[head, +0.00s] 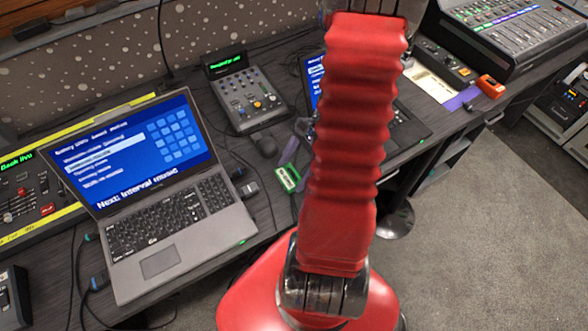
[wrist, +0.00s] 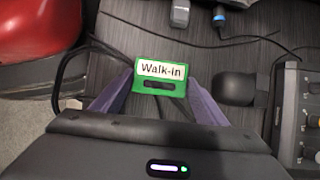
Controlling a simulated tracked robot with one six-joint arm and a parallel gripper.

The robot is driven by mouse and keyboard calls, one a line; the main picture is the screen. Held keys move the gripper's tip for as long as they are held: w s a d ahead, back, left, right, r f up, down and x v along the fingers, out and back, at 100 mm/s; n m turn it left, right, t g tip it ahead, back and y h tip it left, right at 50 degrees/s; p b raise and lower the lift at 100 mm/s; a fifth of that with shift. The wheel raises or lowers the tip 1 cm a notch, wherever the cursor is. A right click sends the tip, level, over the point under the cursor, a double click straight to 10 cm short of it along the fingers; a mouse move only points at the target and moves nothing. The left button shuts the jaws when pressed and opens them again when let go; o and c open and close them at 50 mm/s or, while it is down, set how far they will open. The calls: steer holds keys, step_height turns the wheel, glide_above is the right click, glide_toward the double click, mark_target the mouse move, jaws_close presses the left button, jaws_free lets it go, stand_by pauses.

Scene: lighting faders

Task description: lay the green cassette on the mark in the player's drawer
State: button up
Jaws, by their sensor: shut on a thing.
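The green cassette (head: 287,178) has a white label; in the wrist view (wrist: 161,77) the label reads "Walk-in". My gripper (wrist: 160,90) has purple fingers, one on each side of the cassette, and is shut on it. The cassette is over the dark desk, right of the open laptop in the head view. I cannot tell how high it is above the desk. I cannot make out the player's drawer or its mark in either view.
An open laptop (head: 170,190) stands left of the cassette. Cables lie on the desk (head: 268,215). At the right are an orange object (head: 491,86) and a grey unit (head: 565,103).

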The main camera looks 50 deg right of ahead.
steer(key=o, duration=1.2)
steer(key=shift+f, duration=0.1)
steer(key=shift+c, duration=0.2)
steer(key=v, duration=1.2)
